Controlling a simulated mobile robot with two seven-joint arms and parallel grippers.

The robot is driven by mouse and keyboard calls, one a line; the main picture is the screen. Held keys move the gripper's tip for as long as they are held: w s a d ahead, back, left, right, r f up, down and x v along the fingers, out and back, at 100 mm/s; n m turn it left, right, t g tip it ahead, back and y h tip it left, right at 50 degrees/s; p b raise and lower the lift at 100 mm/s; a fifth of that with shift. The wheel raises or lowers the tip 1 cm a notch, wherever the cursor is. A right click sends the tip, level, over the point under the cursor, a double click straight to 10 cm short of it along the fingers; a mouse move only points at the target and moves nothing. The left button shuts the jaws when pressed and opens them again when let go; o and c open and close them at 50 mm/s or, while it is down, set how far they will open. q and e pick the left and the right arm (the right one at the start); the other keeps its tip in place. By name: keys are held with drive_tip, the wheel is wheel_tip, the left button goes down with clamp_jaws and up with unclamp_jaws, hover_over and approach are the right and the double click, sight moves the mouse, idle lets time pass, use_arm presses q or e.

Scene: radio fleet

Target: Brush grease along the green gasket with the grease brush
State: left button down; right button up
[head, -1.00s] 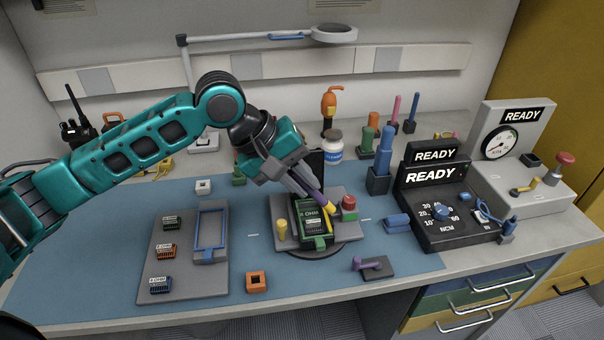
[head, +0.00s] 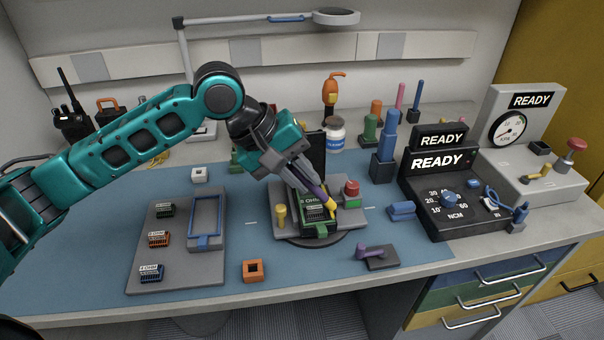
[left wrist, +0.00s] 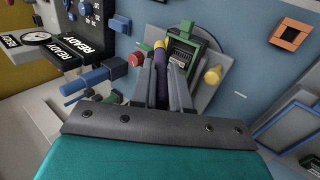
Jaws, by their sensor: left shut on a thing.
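My left gripper (head: 309,181) is shut on the grease brush (head: 324,195), which has a purple handle and a yellow tip. The brush tilts down to the right, its tip at the right side of the open radio housing. Whether the tip touches the green gasket (head: 304,203) is too small to tell. The gasket looks like a thin green edge around the dark housing, partly hidden by gripper and brush. In the left wrist view the brush (left wrist: 160,60) shows between the fingers (left wrist: 165,70), beside the green-edged housing (left wrist: 186,50). My right gripper is not in view.
The housing sits on a grey fixture (head: 284,231) with a yellow knob (head: 281,216) and a red button (head: 352,188). A grey tray (head: 143,228) with small modules and a blue frame is left. A purple-handled tool (head: 375,254) and orange square (head: 253,270) lie in front.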

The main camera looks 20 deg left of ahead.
use_arm(q)
drive_tip(key=shift+f, duration=0.95)
